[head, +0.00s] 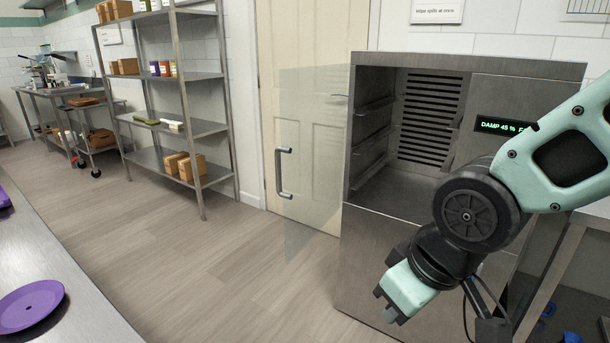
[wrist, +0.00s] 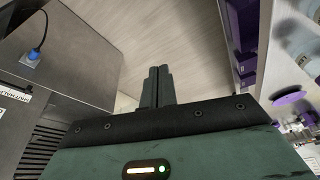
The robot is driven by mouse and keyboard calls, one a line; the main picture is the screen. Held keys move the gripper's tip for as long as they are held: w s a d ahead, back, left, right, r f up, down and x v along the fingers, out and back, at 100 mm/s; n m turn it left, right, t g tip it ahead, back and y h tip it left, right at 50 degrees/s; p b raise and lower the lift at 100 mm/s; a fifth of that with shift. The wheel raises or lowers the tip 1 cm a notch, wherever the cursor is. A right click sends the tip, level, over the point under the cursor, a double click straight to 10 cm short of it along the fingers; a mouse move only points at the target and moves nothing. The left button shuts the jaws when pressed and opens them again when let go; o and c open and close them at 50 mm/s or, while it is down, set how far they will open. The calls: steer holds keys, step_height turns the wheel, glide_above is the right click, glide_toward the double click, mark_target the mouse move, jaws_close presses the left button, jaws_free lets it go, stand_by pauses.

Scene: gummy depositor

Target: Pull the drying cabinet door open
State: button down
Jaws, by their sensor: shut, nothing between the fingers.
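The drying cabinet (head: 483,62) is a grey metal box at the right of the head view. Its glass door (head: 312,150) stands swung out to the left, and the vented interior shows. The door's handle (head: 281,173) is a grey vertical bar on the door, away from my gripper. My gripper (head: 388,304) is low in front of the cabinet's lower panel, to the right of the door, pointing down and left. In the wrist view my gripper (wrist: 157,88) has its fingers together with nothing between them. The cabinet's side (wrist: 70,60) shows at the left there.
A counter (head: 75,310) with a purple plate (head: 31,306) runs along the lower left. A metal shelf rack (head: 185,110) stands left of a cream door (head: 300,40). The floor (head: 210,255) between counter and cabinet is clear. A display on the cabinet reads "DAMP 45 %".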

steer(key=w+a+t+y, duration=0.2)
steer(key=w+t, duration=0.1)
steer(key=w, duration=0.7)
steer(key=w+a+t+y, duration=0.2)
steer(key=w, duration=0.8)
steer(key=n+y, duration=0.5)
steer(key=y, duration=0.4)
glide_toward(289, 181)
steer(key=shift+t+y, duration=0.3)
steer(key=x, duration=0.6)
steer(key=shift+a+f+p, duration=0.3)
steer(key=shift+a+p, duration=0.1)
steer(key=shift+a, duration=0.05)
steer(key=w+a+m+t+h+b, duration=0.3)
steer(key=w+a+b, duration=0.3)
steer(key=a, duration=0.5)
steer(key=shift+w+m+t+h+b, duration=0.35)
steer(key=shift+m+t+b, duration=0.25)
steer(key=shift+t, duration=0.3)
